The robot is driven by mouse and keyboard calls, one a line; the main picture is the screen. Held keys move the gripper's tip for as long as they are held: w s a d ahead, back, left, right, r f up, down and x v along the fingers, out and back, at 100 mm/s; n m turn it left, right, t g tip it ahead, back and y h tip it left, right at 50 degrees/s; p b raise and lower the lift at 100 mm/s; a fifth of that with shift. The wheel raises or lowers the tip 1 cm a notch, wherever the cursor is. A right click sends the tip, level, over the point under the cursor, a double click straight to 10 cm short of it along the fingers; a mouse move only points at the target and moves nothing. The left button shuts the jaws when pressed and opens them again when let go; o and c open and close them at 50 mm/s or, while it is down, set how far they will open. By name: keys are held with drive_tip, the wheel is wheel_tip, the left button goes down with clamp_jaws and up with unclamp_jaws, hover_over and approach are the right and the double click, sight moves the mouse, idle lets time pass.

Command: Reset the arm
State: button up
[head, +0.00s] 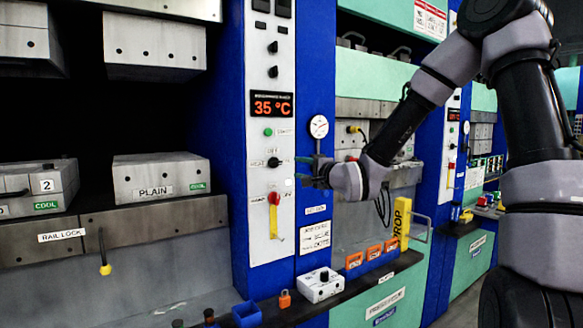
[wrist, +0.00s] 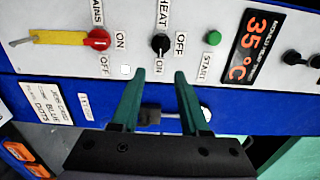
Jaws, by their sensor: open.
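My gripper (head: 305,169) is in front of the blue and white control panel in the head view, its fingers pointing left toward the panel. In the wrist view my gripper (wrist: 155,77) is open, with two green fingers apart and nothing between them. The black HEAT knob (wrist: 160,44) lies just beyond the fingertips, its pointer toward the ON label; it also shows in the head view (head: 273,162). The fingers look apart from the knob. My arm reaches in from the right, bent at the elbow.
The display (head: 271,104) reads 35 °C, above the green START button (head: 268,132). A red MAINS switch (head: 274,198) with a yellow tag sits below the knob. A dial gauge (head: 319,126) is close above my gripper. A white box (head: 320,285) stands on the ledge below.

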drive_tip(key=shift+v, duration=0.85)
drive_tip(key=s+d+n+g+h, duration=0.2)
drive_tip(key=s+d+h, duration=0.15)
drive_tip(key=d, duration=0.35)
drive_tip(key=s+d+n+g+h, duration=0.2)
drive_tip(key=s+d+n+h, duration=0.1)
drive_tip(key=d+h, duration=0.3)
drive_tip(key=s+d+r+n+g, duration=0.1)
drive_tip(key=s+d, duration=0.3)
drive_tip(key=s, duration=0.6)
drive_tip(key=s+d+r+n+g+y, duration=0.1)
drive_tip(key=s+d+r+g, duration=0.1)
drive_tip(key=s, duration=0.9)
drive_tip(key=d+r, duration=0.1)
drive_tip(key=d, duration=0.1)
drive_tip(key=shift+d+r+g, duration=0.2)
drive_tip(key=shift+d+g, duration=0.1)
drive_tip(key=shift+g, duration=0.1)
drive_tip(key=shift+s+y, duration=0.15)
drive_tip(key=shift+y, duration=0.1)
